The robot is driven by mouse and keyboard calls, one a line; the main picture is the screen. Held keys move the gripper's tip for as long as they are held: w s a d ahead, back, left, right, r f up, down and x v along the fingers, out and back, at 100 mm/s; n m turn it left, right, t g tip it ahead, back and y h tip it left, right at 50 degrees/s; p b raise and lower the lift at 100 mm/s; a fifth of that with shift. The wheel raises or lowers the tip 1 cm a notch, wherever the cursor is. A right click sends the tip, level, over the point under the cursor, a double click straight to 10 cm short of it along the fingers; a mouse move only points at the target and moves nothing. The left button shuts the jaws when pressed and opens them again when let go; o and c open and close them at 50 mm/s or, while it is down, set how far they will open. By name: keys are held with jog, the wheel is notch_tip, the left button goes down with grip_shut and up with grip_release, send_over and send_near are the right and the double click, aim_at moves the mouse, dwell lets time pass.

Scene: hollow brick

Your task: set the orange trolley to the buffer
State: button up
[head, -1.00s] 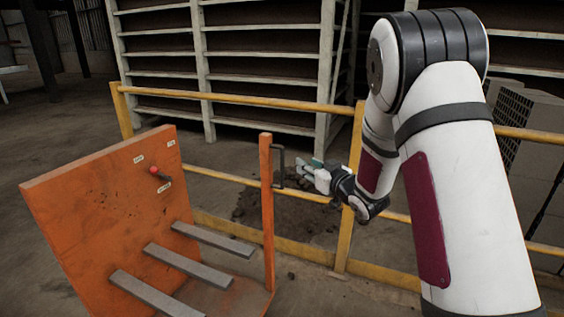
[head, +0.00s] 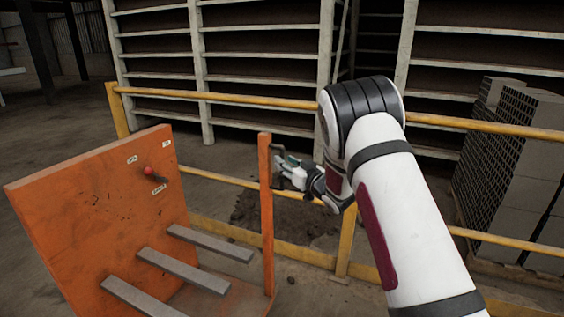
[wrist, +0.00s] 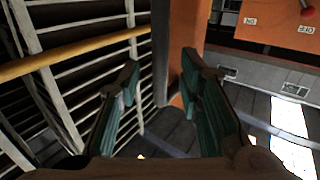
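The orange trolley (head: 100,215) stands at the left in the head view, with an upright panel, grey bars and an orange post (head: 266,215). A dark handle (head: 276,152) is fixed to the post's right side. A lever with a red knob (head: 150,172) sits on the panel. My gripper (head: 284,170) is at the handle, on the post's right. In the wrist view my gripper (wrist: 160,72) is open, its green-padded fingers apart. The dark handle bar (wrist: 160,45) shows upright between the fingertips; contact cannot be told. I cannot identify the buffer.
A yellow railing (head: 230,98) runs behind the trolley and past my arm. Tall shelving (head: 200,60) stands beyond it. Stacked grey blocks (head: 530,160) stand at the right. A dark heap (head: 290,210) lies on the floor behind the post. Floor shows at the far left.

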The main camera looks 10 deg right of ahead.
jog(key=shift+x, duration=1.55)
grip_shut()
